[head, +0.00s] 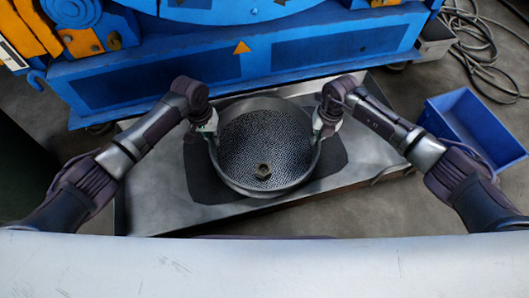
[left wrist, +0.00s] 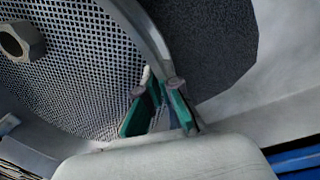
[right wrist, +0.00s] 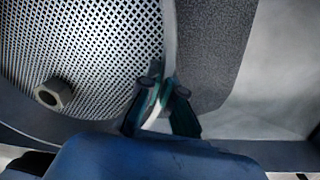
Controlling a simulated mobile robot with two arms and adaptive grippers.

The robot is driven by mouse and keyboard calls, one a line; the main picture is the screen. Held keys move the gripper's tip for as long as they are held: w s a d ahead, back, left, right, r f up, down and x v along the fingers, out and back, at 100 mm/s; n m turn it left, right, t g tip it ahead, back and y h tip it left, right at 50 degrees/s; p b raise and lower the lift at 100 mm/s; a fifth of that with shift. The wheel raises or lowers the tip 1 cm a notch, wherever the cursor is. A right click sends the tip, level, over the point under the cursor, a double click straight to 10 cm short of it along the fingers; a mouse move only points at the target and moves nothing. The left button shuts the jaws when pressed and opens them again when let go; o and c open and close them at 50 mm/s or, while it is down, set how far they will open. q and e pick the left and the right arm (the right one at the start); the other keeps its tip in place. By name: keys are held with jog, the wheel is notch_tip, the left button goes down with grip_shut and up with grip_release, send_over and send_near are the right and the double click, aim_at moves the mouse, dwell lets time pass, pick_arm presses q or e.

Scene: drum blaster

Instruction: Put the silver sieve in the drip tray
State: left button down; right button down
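The silver sieve (head: 262,150), a round perforated pan with a raised rim, is over a dark mat on a metal table; I cannot tell whether it touches the mat. A hex nut (head: 262,172) is on its mesh. My left gripper (head: 211,135) is shut on the sieve's left rim, with green fingers either side of it in the left wrist view (left wrist: 158,105). My right gripper (head: 323,132) is shut on the right rim, also seen in the right wrist view (right wrist: 163,105). A blue open-topped tray (head: 475,130) at the right looks empty; no label confirms it as the drip tray.
The dark mat (head: 335,165) lies on the metal table (head: 155,190). A large blue machine (head: 255,60) stands behind. Cables (head: 470,30) lie on the floor at the upper right. A pale surface (head: 265,265) spans the near edge. Some floor is clear between table and blue tray.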

pick_arm(q)
jog(key=shift+f, duration=0.4)
pick_arm(e)
jog(key=shift+f, duration=0.4)
pick_arm(q)
jog(key=c, duration=1.6)
grip_release()
jog(key=shift+r, duration=0.2)
pick_arm(e)
jog(key=c, duration=1.6)
grip_release()
jog(key=shift+r, duration=0.15)
pick_arm(q)
jog(key=shift+o, duration=1.4)
pick_arm(e)
jog(key=shift+o, duration=1.4)
pick_arm(q)
jog(key=shift+r, duration=0.1)
pick_arm(e)
jog(key=shift+r, duration=0.3)
pick_arm(q)
notch_tip(320, 180, up, 12)
jog(key=a, duration=0.1)
jog(key=shift+a, duration=0.15)
pick_arm(e)
notch_tip(320, 180, up, 11)
jog(key=d, duration=0.1)
jog(key=shift+d+r, duration=0.2)
